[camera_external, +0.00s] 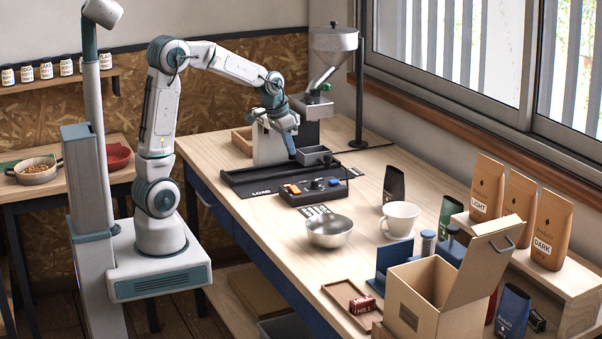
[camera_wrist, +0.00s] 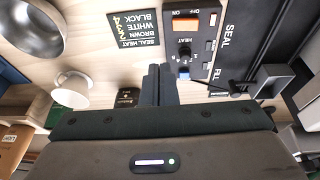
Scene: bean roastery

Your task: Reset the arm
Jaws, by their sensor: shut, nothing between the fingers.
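My gripper (camera_external: 291,154) is at the end of my arm, which reaches out over the workbench (camera_external: 262,211). It hangs above the back part of the bench, close to the black control box (camera_external: 318,189). In the wrist view my gripper (camera_wrist: 159,72) shows its two dark fingers pressed side by side, with nothing between them. The control box also shows in the wrist view (camera_wrist: 205,50), with an orange switch and a heat knob beside the fingers.
A metal bowl (camera_external: 329,231), a white cup (camera_external: 400,219) and a dark pouch (camera_external: 393,184) stand on the bench. An open cardboard box (camera_external: 416,301) stands at the front. Coffee bags (camera_external: 487,188) line a riser at right. A hopper machine (camera_external: 333,40) stands behind.

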